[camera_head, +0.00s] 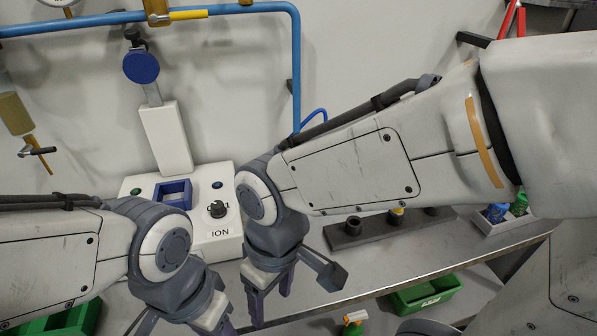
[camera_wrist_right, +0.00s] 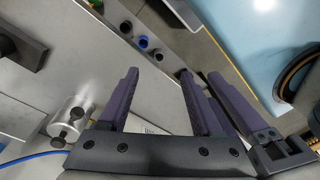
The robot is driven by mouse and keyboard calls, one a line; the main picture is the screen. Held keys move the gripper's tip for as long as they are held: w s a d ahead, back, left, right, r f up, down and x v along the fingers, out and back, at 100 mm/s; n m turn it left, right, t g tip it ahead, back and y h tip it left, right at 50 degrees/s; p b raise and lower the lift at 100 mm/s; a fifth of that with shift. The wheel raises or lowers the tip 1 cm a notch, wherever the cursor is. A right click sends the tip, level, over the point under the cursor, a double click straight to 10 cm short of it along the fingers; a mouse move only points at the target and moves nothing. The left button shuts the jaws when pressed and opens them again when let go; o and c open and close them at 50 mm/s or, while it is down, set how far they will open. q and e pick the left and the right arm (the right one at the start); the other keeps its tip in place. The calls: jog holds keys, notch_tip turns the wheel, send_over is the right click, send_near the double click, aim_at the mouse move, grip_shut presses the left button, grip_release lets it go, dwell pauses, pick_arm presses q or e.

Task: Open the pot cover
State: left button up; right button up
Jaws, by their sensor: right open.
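I cannot identify a pot or its cover for certain in the head view; my arms hide part of the bench. In the right wrist view a silver cylinder (camera_wrist_right: 68,120) with black knobs lies at the lower left, beside the gripper base. My right gripper (camera_head: 270,307) points down over the bench in front of the white ION machine (camera_head: 215,252), its dark purple fingers apart. It also shows in the right wrist view (camera_wrist_right: 158,72) with nothing between its fingers. My left gripper (camera_head: 222,318) is at the bottom edge, partly cut off, its opening unclear.
A black rack (camera_head: 350,236) with round holders stands right of my right gripper. A pale tray (camera_head: 510,222) with blue and green items is farther right. A green bin (camera_head: 425,294) is below the bench edge. A blue pipe (camera_head: 296,80) runs along the wall.

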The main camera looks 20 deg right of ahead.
jog(key=w+a+r+p, duration=0.1)
jog(key=w+r+p, duration=0.4)
jog(key=w, duration=0.5)
jog(key=w+d+r+n+h+p, duration=0.1)
jog(key=w+d+r+p, duration=0.15)
jog(key=w, duration=0.65)
jog(key=w+d+r+p, duration=0.1)
jog(key=w+d+p, duration=0.15)
jog(key=w, duration=0.55)
jog(key=f, duration=0.3)
jog(key=f+p, duration=0.1)
jog(key=f, duration=0.6)
jog(key=shift+w+d, duration=0.1)
jog(key=shift+d, duration=0.2)
grip_shut()
jog(key=shift+r, duration=0.1)
